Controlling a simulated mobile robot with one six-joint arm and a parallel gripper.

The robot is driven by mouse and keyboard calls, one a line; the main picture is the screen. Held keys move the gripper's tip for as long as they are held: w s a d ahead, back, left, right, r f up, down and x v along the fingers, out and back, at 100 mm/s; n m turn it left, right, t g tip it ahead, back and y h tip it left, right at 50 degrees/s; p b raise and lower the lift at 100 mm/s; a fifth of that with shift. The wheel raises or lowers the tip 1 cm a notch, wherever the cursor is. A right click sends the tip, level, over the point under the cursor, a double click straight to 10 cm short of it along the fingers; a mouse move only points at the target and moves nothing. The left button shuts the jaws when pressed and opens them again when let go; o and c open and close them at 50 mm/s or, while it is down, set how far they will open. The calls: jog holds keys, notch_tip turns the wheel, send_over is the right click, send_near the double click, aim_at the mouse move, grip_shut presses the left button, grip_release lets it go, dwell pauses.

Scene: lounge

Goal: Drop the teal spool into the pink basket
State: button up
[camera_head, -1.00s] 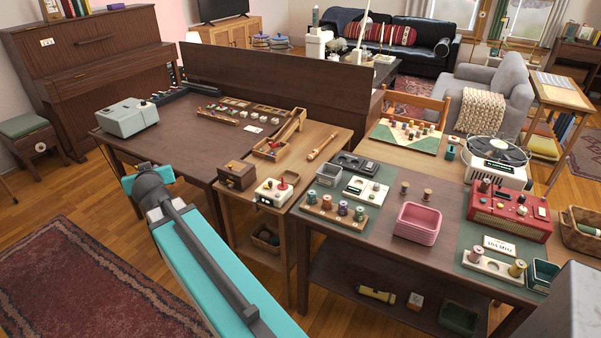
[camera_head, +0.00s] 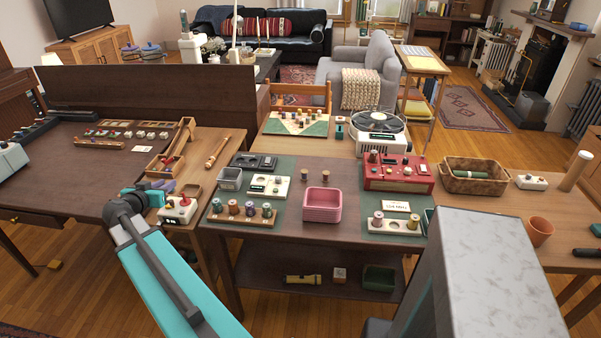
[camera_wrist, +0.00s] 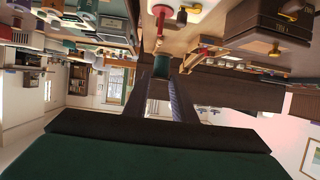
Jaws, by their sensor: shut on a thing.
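The pink basket (camera_head: 322,205) stands on the dark table's middle, right of the wooden spool rack. My gripper (camera_head: 160,190) is over the left table near the white joystick box, well left of the basket. In the wrist view my gripper (camera_wrist: 162,68) is shut on a small teal piece, the teal spool (camera_wrist: 161,63), between its fingertips. In the head view the spool is too small and hidden to make out clearly. The rack (camera_head: 240,216) holds several spools, greenish and purple ones among them.
The white joystick box (camera_head: 180,209) is close to my gripper. The red radio (camera_head: 399,174), a white spool holder (camera_head: 396,226) and a record player (camera_head: 380,140) stand right of the basket. Two brown spools stand behind it. The tabletop in front of the basket is bare.

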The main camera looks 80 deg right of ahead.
jog(key=s+d+f+m+g, duration=0.1)
jog(key=s+d+m+g, duration=0.35)
jog(key=s+d, duration=0.55)
jog(key=s+d+m+g+y+p, duration=0.1)
jog(key=s+d+m+g+y, duration=0.2)
jog(key=s, duration=0.9)
jog(key=s+d+m+g+y+p, duration=0.1)
jog(key=s+d+m+g+y, duration=0.2)
jog(key=s, duration=1)
jog(key=s+d+m+g+y+p, duration=0.1)
jog(key=s+d+m+g+y, duration=0.2)
jog(key=s, duration=1)
jog(key=r+m+g, duration=0.1)
jog(key=m+g, duration=0.1)
jog(key=m, duration=0.1)
jog(key=shift+y, duration=0.3)
jog(key=shift+f, duration=0.2)
jog(key=shift+f+p, duration=0.5)
jog(key=shift+f, duration=2.35)
jog(key=o, duration=1.1)
